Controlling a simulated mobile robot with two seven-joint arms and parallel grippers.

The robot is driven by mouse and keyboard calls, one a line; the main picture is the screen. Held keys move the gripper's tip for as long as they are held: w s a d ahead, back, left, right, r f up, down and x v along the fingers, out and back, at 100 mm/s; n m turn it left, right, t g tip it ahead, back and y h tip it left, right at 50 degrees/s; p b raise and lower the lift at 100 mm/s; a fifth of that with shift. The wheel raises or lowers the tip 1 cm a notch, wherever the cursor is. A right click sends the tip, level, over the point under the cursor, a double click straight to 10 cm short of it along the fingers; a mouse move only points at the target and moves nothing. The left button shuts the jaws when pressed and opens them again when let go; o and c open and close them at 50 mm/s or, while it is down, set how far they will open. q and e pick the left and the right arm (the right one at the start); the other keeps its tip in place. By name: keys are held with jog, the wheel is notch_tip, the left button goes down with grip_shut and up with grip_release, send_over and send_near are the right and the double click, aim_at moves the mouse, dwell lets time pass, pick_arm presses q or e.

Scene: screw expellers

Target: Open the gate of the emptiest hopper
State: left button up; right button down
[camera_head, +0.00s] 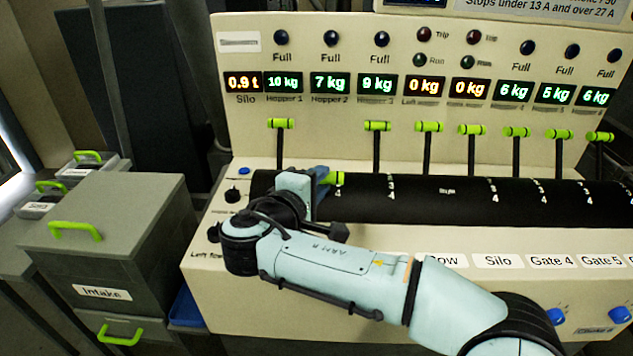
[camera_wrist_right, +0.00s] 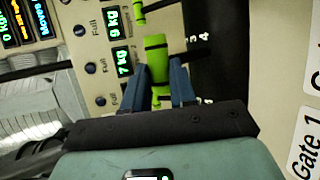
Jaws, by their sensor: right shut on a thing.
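The console displays in the head view read 10 kg for Hopper 1 (camera_head: 283,83), 7 kg for Hopper 2 (camera_head: 329,83) and 9 kg for Hopper 3 (camera_head: 380,84). On the right they read 6 kg, 5 kg (camera_head: 554,94) and 6 kg. My right gripper (camera_head: 325,181) is shut on a green-handled lever (camera_wrist_right: 155,48) below the Hopper 2 display. This handle sits lower than the others, down near the black slotted band. The lever below the 5 kg display (camera_head: 558,134) stands up. My left gripper is not in view.
Upright green-handled levers (camera_head: 281,123) (camera_head: 377,126) flank my right gripper closely, and several more stand to the right. Two displays read 0 kg (camera_head: 425,87). A grey Intake box (camera_head: 120,230) stands at the left. Blue knobs (camera_head: 557,316) sit at the lower right.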

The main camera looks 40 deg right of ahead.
jog(key=c, duration=1)
grip_release()
jog(key=shift+s+d+f, duration=0.1)
jog(key=shift+d+f, duration=0.05)
jog(key=shift+f, duration=0.35)
jog(key=shift+c, duration=0.2)
jog(key=shift+o, duration=0.7)
jog(key=shift+d+r, duration=0.1)
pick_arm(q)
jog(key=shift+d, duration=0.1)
pick_arm(e)
jog(key=shift+a+r, duration=0.1)
jog(key=shift+a, duration=0.1)
jog(key=shift+s+a+r, duration=0.1)
jog(key=shift+a, duration=0.15)
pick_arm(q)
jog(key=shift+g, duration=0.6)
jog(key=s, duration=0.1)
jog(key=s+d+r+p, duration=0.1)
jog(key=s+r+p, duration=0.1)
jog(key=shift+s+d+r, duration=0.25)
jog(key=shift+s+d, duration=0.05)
pick_arm(e)
jog(key=v, duration=1.2)
jog(key=shift+a, duration=0.2)
jog(key=shift+s+r, duration=0.1)
